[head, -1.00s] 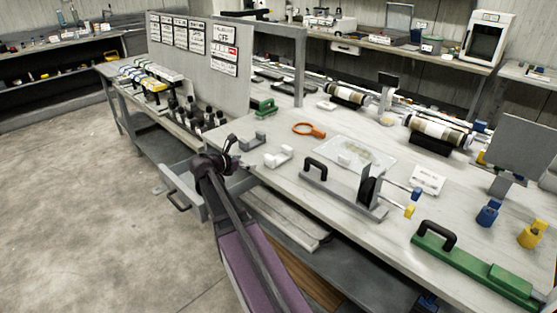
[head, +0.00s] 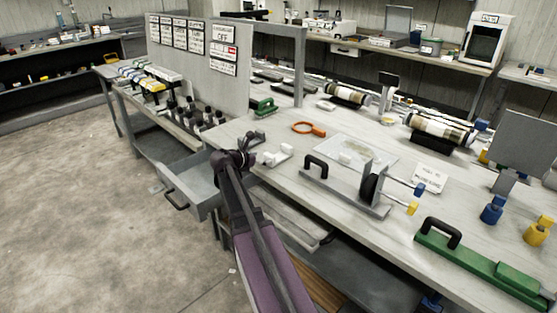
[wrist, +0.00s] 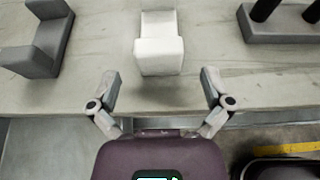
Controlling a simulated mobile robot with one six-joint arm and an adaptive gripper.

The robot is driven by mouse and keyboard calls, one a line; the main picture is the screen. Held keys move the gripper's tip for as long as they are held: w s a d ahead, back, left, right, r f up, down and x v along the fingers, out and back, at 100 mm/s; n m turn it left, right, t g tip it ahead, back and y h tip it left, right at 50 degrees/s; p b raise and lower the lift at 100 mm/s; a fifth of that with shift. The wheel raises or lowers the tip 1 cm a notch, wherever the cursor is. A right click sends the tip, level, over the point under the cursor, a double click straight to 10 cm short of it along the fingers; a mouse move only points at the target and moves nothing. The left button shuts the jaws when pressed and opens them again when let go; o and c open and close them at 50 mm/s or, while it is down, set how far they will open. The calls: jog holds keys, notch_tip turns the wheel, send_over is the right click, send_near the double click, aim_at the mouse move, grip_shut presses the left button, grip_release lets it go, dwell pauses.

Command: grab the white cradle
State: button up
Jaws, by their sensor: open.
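The white cradle (head: 274,156) sits near the front edge of the bench, just beyond the end of my arm in the head view. In the wrist view the white cradle (wrist: 159,50) lies straight ahead, centred between the fingers and a little beyond their tips. My gripper (wrist: 160,82) is open and empty, with a finger to each side and short of the cradle. In the head view my gripper (head: 246,158) is small and dark, at the bench edge, and its fingers are hard to make out.
A grey cradle (wrist: 45,40) stands left of the white one in the wrist view. A grey base with black posts (wrist: 275,22) is at right. An orange ring-shaped tool (head: 308,129) and a clear tray (head: 362,153) lie behind. An open drawer (head: 190,182) juts out left of my arm.

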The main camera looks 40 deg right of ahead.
aim_at(267, 158)
jog(key=shift+d+f, duration=0.1)
jog(key=shift+d, duration=0.05)
jog(key=shift+b+x, duration=0.95)
jog(key=shift+x, duration=0.95)
jog(key=shift+w+d+f, duration=0.1)
jog(key=shift+d+f, duration=0.25)
jog(key=shift+d, duration=0.25)
jog(key=c, duration=1.1)
